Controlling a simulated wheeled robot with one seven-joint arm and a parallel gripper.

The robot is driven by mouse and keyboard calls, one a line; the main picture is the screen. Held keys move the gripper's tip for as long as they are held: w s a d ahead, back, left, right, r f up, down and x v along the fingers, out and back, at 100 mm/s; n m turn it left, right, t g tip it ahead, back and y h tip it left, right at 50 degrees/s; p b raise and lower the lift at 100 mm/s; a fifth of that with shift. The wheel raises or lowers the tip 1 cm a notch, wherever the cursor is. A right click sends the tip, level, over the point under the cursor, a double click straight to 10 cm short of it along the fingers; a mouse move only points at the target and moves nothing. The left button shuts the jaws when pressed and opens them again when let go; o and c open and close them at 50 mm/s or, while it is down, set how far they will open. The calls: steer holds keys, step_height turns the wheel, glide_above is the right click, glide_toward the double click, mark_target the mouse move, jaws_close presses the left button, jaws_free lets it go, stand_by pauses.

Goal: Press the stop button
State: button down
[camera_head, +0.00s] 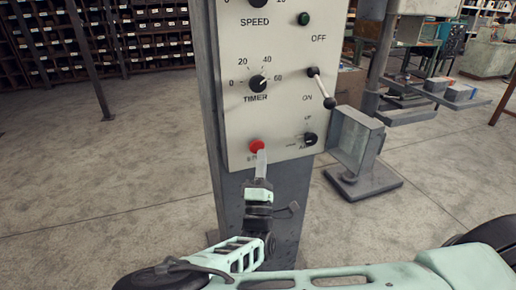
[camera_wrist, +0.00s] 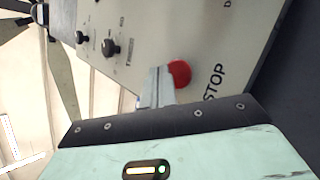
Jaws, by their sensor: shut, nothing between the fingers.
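The red stop button (camera_head: 256,146) is at the lower left of the light grey control panel (camera_head: 285,105). The fingertips overlap the lower right edge of the button in the head view. In the wrist view the gripper (camera_wrist: 163,72) covers the button's left edge. I cannot tell whether the tips touch it or are slightly apart.
The panel also holds a timer knob (camera_head: 258,83), a lever switch (camera_head: 322,88), a small black knob (camera_head: 310,138) and a green button (camera_head: 304,18). A grey metal box on a stand (camera_head: 357,142) is right of the column. The concrete floor at left is clear.

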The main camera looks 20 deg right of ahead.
steer(key=s+p, duration=0.2)
steer(key=s, duration=0.3)
stand_by(0.6)
steer(key=s+d+f+m+g+h, duration=0.3)
steer(key=s+d+m+g+h, duration=0.55)
steer(key=g, duration=1.15)
steer(key=s+a+m+g+y, duration=0.2)
steer(key=s+g+y, duration=0.45)
steer(key=s, duration=0.25)
steer(key=s+a+r+n+t+y, duration=0.2)
steer(key=s+a+r+y, duration=0.5)
steer(key=a+r+y, duration=0.5)
steer(key=shift+y, duration=0.4)
